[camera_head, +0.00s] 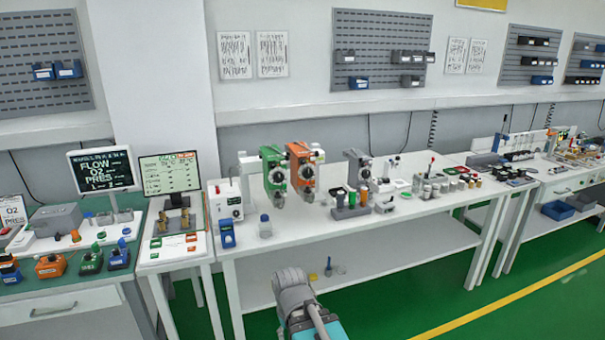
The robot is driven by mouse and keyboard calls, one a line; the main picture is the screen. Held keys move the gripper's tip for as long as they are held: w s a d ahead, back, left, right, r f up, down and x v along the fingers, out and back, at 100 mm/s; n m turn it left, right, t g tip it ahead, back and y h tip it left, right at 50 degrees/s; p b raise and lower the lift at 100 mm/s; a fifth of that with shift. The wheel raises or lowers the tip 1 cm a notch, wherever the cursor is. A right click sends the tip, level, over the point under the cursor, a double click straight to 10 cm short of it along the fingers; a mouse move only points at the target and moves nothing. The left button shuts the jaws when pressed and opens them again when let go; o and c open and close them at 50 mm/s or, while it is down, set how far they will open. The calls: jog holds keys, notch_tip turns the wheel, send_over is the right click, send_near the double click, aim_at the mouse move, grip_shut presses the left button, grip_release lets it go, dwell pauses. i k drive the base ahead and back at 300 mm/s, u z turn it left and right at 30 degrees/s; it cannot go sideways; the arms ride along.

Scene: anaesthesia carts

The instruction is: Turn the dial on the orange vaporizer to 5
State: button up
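The orange vaporizer (301,164) stands upright toward the back of the white bench, just right of a green vaporizer (274,168). Part of my arm shows at the bottom centre, in front of the bench and well short of the vaporizers. I cannot make out my gripper's fingers in this view.
A clear bottle with a blue cap (265,226) and a blue device (226,234) stand at the bench's front left. The bench (315,238) is clear in front of the orange vaporizer.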

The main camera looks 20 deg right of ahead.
aim_at(308, 173)
jog(key=i, duration=0.95)
jog(key=z, duration=0.05)
